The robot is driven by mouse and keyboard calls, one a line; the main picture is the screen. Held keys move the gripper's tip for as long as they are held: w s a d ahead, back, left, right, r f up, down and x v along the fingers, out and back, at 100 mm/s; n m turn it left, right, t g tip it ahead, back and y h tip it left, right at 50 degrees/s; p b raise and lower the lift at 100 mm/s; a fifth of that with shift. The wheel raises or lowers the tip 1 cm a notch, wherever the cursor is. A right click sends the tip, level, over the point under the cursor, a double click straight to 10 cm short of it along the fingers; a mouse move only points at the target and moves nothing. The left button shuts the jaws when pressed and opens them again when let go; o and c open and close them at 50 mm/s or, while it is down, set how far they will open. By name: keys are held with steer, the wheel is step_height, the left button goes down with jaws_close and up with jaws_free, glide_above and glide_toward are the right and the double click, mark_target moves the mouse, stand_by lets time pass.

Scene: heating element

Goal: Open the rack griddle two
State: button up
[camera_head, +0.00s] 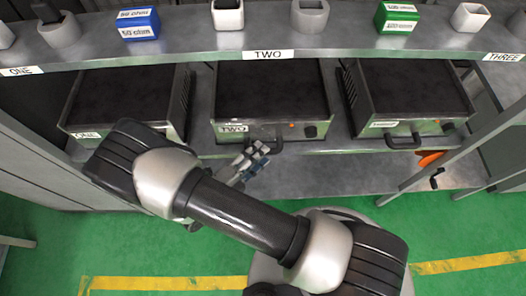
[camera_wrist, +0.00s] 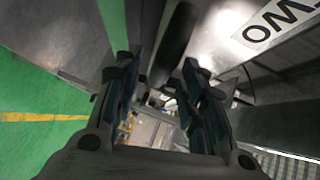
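Griddle two (camera_head: 268,92) is a dark-topped metal unit in the middle of the rack, with a "TWO" label on its front. It looks shut, level with its neighbours. Its dark front handle (camera_head: 268,146) is partly hidden by my gripper (camera_head: 252,160), which is at the front panel, just below the "TWO" label and knob. In the wrist view, my gripper (camera_wrist: 163,85) has its two fingers apart. The dark handle bar (camera_wrist: 174,45) shows in the gap between them, near the fingertips. I cannot tell whether either finger touches it.
Griddle one (camera_head: 130,98) is on the left and griddle three (camera_head: 408,90) on the right, both looking shut. The shelf above (camera_head: 340,38) holds blue, green and pale blocks. An orange object (camera_head: 430,158) sits below griddle three. The green floor (camera_head: 150,245) in front is open.

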steer(key=shift+x, duration=1.3)
steer(key=shift+c, duration=0.4)
jaws_close()
